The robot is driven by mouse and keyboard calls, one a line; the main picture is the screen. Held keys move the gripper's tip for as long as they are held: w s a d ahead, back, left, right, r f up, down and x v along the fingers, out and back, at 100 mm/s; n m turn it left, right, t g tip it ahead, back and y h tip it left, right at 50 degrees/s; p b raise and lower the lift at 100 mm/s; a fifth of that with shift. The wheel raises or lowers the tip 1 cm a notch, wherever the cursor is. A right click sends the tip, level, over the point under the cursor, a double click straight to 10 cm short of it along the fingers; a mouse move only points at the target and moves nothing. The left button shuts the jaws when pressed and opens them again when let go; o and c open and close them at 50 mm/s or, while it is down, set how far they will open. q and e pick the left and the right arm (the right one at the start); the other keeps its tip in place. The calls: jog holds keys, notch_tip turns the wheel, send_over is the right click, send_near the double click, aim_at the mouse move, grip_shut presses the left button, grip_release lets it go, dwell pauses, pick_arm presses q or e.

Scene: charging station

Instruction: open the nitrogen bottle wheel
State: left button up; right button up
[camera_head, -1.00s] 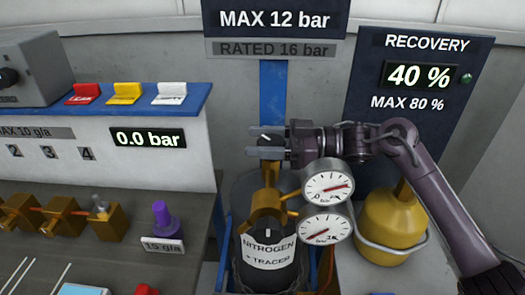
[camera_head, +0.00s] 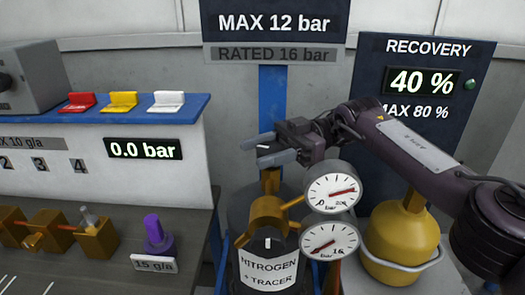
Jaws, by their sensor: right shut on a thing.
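The nitrogen bottle (camera_head: 240,208) stands below the blue post, with a label reading NITROGEN + TRACER (camera_head: 268,270). Its small dark valve wheel (camera_head: 263,147), with a white mark, is at the top of the brass valve (camera_head: 268,183). My right gripper (camera_head: 268,149) comes in from the right and is shut on the wheel, its two fingers on either side. The fingers hide much of the wheel. Two round gauges, an upper one (camera_head: 331,190) and a lower one (camera_head: 329,238), sit right of the valve. My left gripper is not in view.
A yellow recovery cylinder (camera_head: 398,235) stands at the right, below the recovery panel (camera_head: 420,60) showing 40 %. At the left are a 0.0 bar display (camera_head: 143,148), red, yellow and white switches, and a purple valve (camera_head: 156,230).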

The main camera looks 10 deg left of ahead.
jog(key=shift+s+n+g+h, duration=0.1)
jog(key=shift+n+g+h, duration=0.6)
jog(key=shift+g+h, duration=0.2)
jog(key=o, duration=1)
jog(key=shift+m+t+y, duration=0.3)
jog(key=shift+m+t+y, duration=0.8)
jog(key=shift+t+y, duration=0.1)
jog(key=shift+w+a+m+t+y+p, duration=0.1)
jog(key=shift+m+t+y+p, duration=0.1)
jog(key=shift+m+t+y, duration=0.4)
jog(key=shift+w+a+m+t+y+p, duration=0.1)
jog(key=shift+m+t+y+p, duration=0.2)
jog(key=shift+t, duration=0.4)
